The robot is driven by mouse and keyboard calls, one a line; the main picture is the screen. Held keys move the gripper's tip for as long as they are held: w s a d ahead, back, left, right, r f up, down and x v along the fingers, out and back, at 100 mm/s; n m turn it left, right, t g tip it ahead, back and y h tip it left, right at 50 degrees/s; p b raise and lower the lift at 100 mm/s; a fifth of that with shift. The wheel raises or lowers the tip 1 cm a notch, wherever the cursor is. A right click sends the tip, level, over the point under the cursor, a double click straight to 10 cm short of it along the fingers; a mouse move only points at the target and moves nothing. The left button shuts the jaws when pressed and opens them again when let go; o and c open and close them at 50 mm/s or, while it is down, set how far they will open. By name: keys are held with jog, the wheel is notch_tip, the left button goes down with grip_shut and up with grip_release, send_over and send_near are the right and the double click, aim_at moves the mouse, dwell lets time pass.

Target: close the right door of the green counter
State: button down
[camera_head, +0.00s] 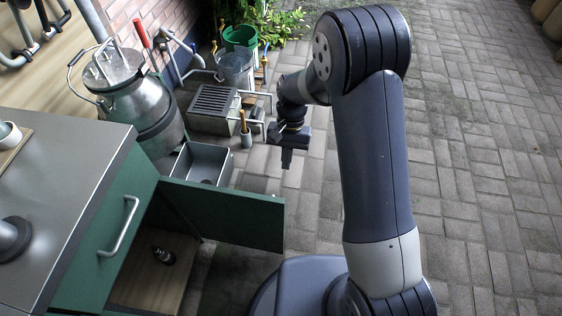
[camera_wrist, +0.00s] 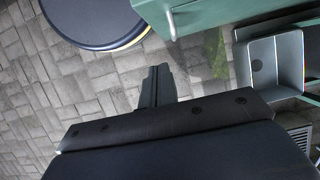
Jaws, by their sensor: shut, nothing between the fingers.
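The green counter (camera_head: 70,180) with a grey top stands at the left in the head view. Its right door (camera_head: 225,212) stands wide open, swung out from the far end of the counter front. The cupboard's wooden floor (camera_head: 150,275) shows below the drawer front with its bar handle (camera_head: 120,228). My gripper (camera_head: 287,160) is shut and empty, beyond the door's free edge, on its outer side, apart from it. In the wrist view, my gripper (camera_wrist: 156,75) points toward the green door (camera_wrist: 205,14), whose pale handle (camera_wrist: 171,22) shows. The door's outer face is hidden in the head view.
A grey metal bin (camera_head: 205,163) stands close behind the door; it also shows in the wrist view (camera_wrist: 272,65). A milk churn (camera_head: 125,90), a grated box (camera_head: 213,108) and buckets (camera_head: 240,65) line the wall. A small dark object (camera_head: 164,255) lies inside the cupboard. Paving (camera_head: 480,160) at right is clear.

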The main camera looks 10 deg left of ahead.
jog(key=s+f, duration=0.7)
jog(key=shift+a+f+b, duration=0.15)
jog(key=shift+a+b, duration=0.15)
jog(key=shift+b, duration=0.05)
